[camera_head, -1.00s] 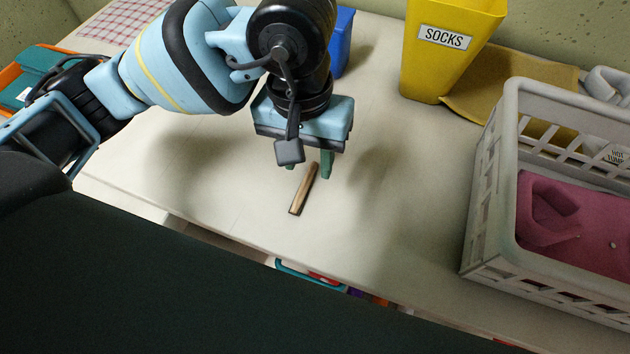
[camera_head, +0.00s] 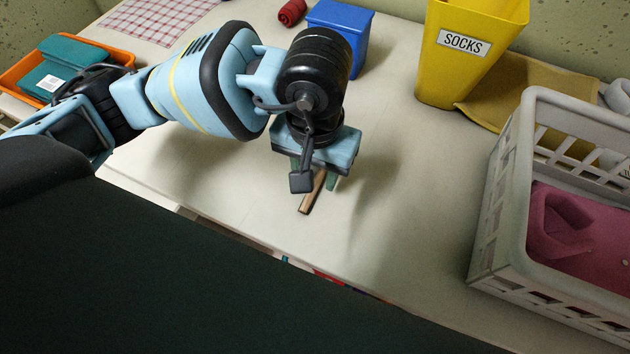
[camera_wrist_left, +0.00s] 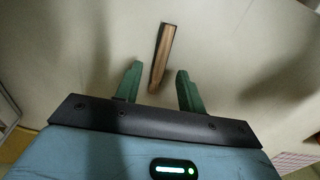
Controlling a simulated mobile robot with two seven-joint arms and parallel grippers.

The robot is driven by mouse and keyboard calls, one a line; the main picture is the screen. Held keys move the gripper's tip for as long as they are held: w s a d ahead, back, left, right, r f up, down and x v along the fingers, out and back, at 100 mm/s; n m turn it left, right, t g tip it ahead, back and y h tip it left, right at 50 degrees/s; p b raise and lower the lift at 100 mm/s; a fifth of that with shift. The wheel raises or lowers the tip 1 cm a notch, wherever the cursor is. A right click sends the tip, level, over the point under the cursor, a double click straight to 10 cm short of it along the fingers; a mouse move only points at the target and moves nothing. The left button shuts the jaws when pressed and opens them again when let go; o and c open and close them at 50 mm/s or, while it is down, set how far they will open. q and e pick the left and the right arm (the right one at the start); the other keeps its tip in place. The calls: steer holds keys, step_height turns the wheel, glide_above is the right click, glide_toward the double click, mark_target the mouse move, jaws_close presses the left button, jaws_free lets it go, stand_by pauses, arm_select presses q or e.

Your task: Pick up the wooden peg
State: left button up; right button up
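The wooden peg (camera_head: 311,194) is a short brown stick lying on the pale table, partly hidden under my left gripper in the head view. My left gripper (camera_head: 318,180) points down over it, with its green fingers partly hidden by the wrist. In the left wrist view the two green fingertips (camera_wrist_left: 157,79) stand wide apart. The peg (camera_wrist_left: 162,57) lies between and beyond them, its near end in the gap, touching neither finger. My right gripper is in neither view.
A white basket (camera_head: 497,200) with pink cloth stands at the right. A yellow bin (camera_head: 440,75) labelled SOCKS and a blue bin (camera_head: 338,22) stand at the back. An orange tray (camera_head: 118,56) is at far left. The table (camera_head: 410,190) is clear around the peg.

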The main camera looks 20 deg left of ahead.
arm_select(q)
steer(key=shift+f, duration=1.1)
jaws_close()
steer(key=shift+r, duration=0.15)
